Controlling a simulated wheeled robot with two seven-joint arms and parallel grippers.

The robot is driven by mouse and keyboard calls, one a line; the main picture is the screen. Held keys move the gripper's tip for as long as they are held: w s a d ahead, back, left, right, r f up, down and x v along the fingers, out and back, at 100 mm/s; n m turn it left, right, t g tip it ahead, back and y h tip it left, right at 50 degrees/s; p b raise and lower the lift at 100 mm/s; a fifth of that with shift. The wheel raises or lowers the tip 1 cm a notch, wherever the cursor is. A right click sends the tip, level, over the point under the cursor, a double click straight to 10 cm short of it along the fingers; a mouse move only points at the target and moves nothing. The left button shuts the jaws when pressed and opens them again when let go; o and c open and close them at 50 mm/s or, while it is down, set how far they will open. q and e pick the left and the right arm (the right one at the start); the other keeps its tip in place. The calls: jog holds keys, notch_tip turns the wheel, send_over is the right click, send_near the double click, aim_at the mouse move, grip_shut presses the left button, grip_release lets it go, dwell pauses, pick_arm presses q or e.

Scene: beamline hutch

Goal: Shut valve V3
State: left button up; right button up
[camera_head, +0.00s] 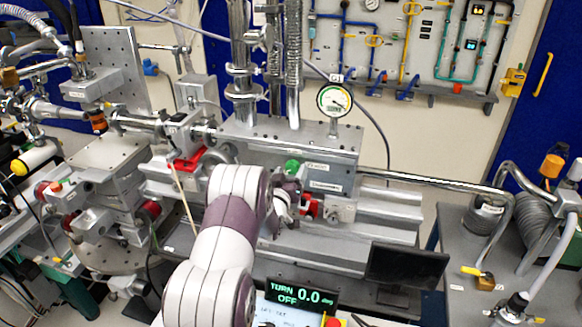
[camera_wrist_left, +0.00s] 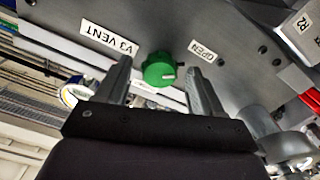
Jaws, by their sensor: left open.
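The valve V3 is a small green knob (camera_wrist_left: 159,70) with a white pointer line, on the grey metal face of the beamline block. In the left wrist view it sits between a "V3 VENT" label (camera_wrist_left: 110,38) and an "OPEN" label (camera_wrist_left: 202,51); the pointer line is toward the OPEN side. In the head view the green knob (camera_head: 292,166) shows just above my left gripper (camera_head: 290,190). My left gripper is open, its two fingers (camera_wrist_left: 157,85) on either side of the knob; I cannot tell whether they touch it. My right gripper is not in view.
A display (camera_head: 299,295) reads "TURN 0.0 deg OFF". A pressure gauge (camera_head: 334,100) stands above the block. Red parts (camera_head: 309,207) sit close right of my gripper. A dark screen (camera_head: 406,266) stands at lower right. A steel pipe (camera_head: 430,181) runs right.

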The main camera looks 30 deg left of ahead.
pick_arm(q)
jog(key=shift+w+a+r, duration=0.1)
jog(key=shift+w+r, duration=0.05)
jog(key=shift+w, duration=0.15)
jog(key=c, duration=1)
jog(key=shift+f+m+b, duration=0.3)
jog(key=shift+b, duration=0.45)
jog(key=shift+c, duration=0.2)
jog(key=m+b, duration=0.3)
jog(key=b, duration=0.1)
jog(key=m+b, duration=0.3)
jog(key=b, duration=0.2)
jog(key=m+b, duration=0.3)
jog(key=b, duration=0.2)
jog(key=shift+a+f, duration=0.1)
jog(key=shift+f, duration=0.2)
jog(key=m+b, duration=1)
jog(key=b, duration=0.3)
jog(key=shift+r+b, duration=0.15)
jog(key=shift+b, duration=0.2)
jog(key=shift+r+m+b, duration=0.2)
jog(key=shift+m+b, duration=1.15)
jog(key=shift+m, duration=0.75)
